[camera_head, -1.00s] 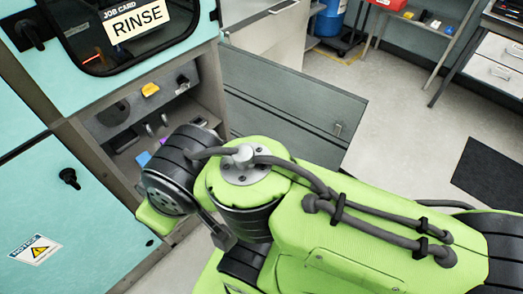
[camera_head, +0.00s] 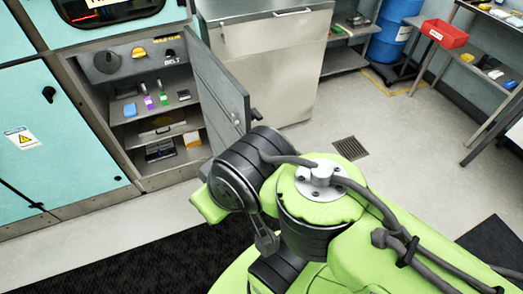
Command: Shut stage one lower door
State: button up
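The lower door (camera_head: 222,92) is a grey panel hinged at the right side of an open compartment (camera_head: 128,135) in the teal machine. My gripper's fingertips are hidden behind or below the wrist.
A steel cabinet (camera_head: 265,70) stands right of the door. A blue drum (camera_head: 394,30) and a red bin (camera_head: 445,34) are farther right. Grey floor (camera_head: 410,130) is clear around a drain grate (camera_head: 350,148).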

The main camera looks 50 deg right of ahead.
aim_at(221, 96)
jog(key=k+l, duration=0.1)
jog(key=l, duration=0.35)
jog(key=k+l, duration=0.15)
jog(key=l, duration=0.25)
jog(key=k+l+u, duration=0.1)
jog(key=l, duration=0.35)
jog(key=k+l, duration=0.15)
jog(key=l, duration=0.25)
jog(key=k+l, duration=0.15)
jog(key=l, duration=0.25)
jog(key=i+l+u, duration=0.25)
jog(key=l+u, duration=0.25)
jog(key=i+j+u, duration=0.1)
jog(key=u, duration=0.35)
jog(key=i+j+u, duration=0.2)
jog(key=u, duration=0.25)
